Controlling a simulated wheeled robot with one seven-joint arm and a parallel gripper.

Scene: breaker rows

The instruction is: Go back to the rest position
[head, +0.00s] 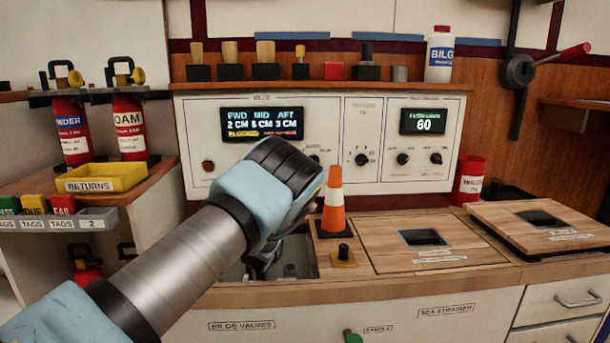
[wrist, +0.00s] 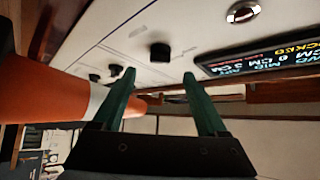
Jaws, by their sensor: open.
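My gripper (wrist: 159,76) shows in the wrist view with its two green fingers apart and nothing between them. In the head view my arm reaches in from the lower left, and its wrist hides most of the gripper. The wrist is above the open bilge valves hatch (head: 310,262), in front of the white control panel (head: 330,170). An orange cone with a white band (head: 333,200) stands upright just right of the wrist. It also shows large and close at the left of the wrist view (wrist: 45,88).
A closed wooden hatch cover (head: 385,235) lies right of the cone, with a small yellow-based block (head: 344,256) in front. A shelf (head: 300,87) of brushes and a white bottle (head: 439,55) runs above the panel. Red extinguishers (head: 130,125) and a yellow returns tray (head: 100,178) are at left.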

